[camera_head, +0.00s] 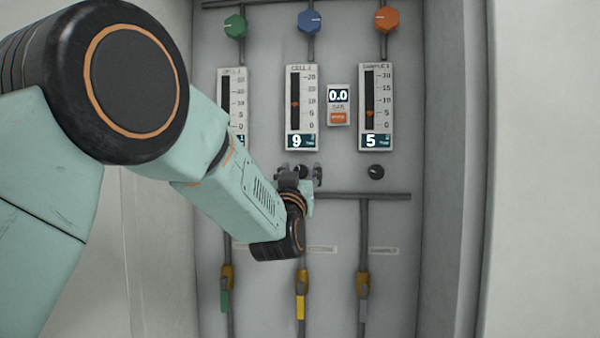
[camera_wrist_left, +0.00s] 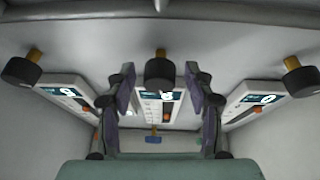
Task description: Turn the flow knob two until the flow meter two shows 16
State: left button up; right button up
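Flow meter two (camera_head: 301,83) is the middle gauge on the panel in the head view. Its display (camera_head: 301,142) reads 9, and its red marker sits a little below the 10 mark. Flow knob two (camera_wrist_left: 160,72) is the black middle knob in the left wrist view, on a brass stem. My left gripper (camera_head: 303,172) is at this knob, just below the middle gauge. In the left wrist view its two fingers (camera_wrist_left: 160,92) stand on either side of the knob, with a visible gap on both sides. My right gripper is not in view.
The right gauge (camera_head: 376,107) reads 5, with a black knob (camera_head: 376,172) below it. My arm partly covers the left gauge (camera_head: 233,90). Green, blue and orange knobs (camera_head: 386,20) line the top. A small 0.0 display (camera_head: 339,96) sits between gauges. Valves with coloured handles hang below.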

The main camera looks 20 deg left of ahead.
pick_arm(q)
jog(key=shift+s+r, duration=0.1)
jog(key=shift+s, duration=0.1)
jog(key=c, duration=0.4)
grip_shut()
jog(key=shift+m, duration=0.4)
jog(key=m+h, duration=0.2)
jog(key=m, duration=0.1)
jog(key=m+h+b, duration=0.1)
jog(key=m, duration=0.3)
jog(key=m+g+h, duration=0.1)
jog(key=m+h, duration=0.1)
jog(key=m, duration=0.2)
jog(key=shift+h+b, duration=0.3)
jog(key=shift+b, duration=0.1)
jog(key=m+g, duration=0.1)
jog(key=m, duration=0.2)
jog(key=m+g+h, duration=0.1)
jog(key=m, duration=0.2)
jog(key=shift+r, duration=0.1)
jog(key=shift+d+m+g, duration=0.1)
jog(key=shift+m+g, duration=0.8)
jog(key=shift+m, duration=1.4)
